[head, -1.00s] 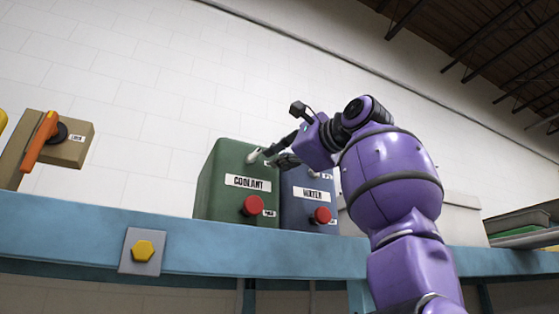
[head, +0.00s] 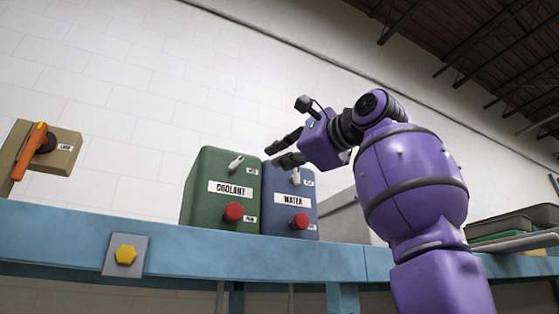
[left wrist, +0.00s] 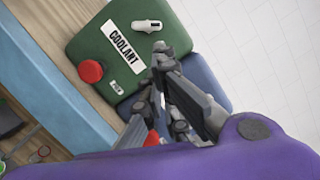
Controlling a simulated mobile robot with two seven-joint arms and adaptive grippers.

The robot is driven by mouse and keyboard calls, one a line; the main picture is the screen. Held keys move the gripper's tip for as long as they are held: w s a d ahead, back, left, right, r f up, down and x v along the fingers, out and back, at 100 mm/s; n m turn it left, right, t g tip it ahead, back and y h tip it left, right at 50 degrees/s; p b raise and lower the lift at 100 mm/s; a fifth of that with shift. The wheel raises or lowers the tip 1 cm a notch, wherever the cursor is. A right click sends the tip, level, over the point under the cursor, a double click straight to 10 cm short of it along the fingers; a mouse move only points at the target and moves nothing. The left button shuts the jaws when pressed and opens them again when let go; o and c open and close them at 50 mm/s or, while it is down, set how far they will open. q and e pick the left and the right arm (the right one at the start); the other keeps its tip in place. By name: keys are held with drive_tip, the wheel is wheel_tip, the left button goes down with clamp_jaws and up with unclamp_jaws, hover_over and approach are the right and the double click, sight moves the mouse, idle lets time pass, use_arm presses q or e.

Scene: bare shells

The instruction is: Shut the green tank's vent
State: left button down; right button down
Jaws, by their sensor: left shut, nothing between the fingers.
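The green tank (head: 205,200), labelled COOLANT, stands on the blue-edged bench. Its small white vent lever (head: 236,162) sits high on the front, tilted up to the right; it also shows in the left wrist view (left wrist: 147,26). A red knob (head: 233,212) is lower on the same face. My left gripper (head: 270,155) is shut and empty, right of the lever and apart from it, in front of the top of the blue WATER tank (head: 275,207). In the left wrist view its fingers (left wrist: 161,58) overlap the edge between the tanks. My right gripper is not in view.
The blue tank has its own white lever (head: 296,176) and red knob (head: 300,221). An orange handle (head: 32,148) on a tan box stands at left. Trays (head: 515,222) lie at right.

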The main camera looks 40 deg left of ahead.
use_arm(q)
drive_tip(key=d, duration=0.2)
drive_tip(key=m, duration=0.9)
approach(235, 165)
drive_tip(key=s+d+r, duration=0.1)
drive_tip(key=r, duration=0.1)
drive_tip(key=s+a+r+m+y+b, duration=0.1)
drive_tip(key=s+m, duration=0.2)
drive_tip(key=m, duration=1.1)
drive_tip(key=s+a+m, duration=0.1)
drive_tip(key=s+m, duration=0.2)
drive_tip(key=m, duration=1.1)
drive_tip(key=w+a+r+g+p, duration=0.1)
drive_tip(key=a+r, duration=0.1)
drive_tip(key=a, duration=0.7)
drive_tip(key=shift+m, duration=0.4)
drive_tip(key=shift+w+d+f, duration=0.25)
drive_tip(key=shift+w+f, duration=0.3)
drive_tip(key=shift+w, duration=0.3)
drive_tip(key=shift+w+d+f, duration=0.25)
drive_tip(key=shift+w+f, duration=0.3)
drive_tip(key=shift+w, duration=0.35)
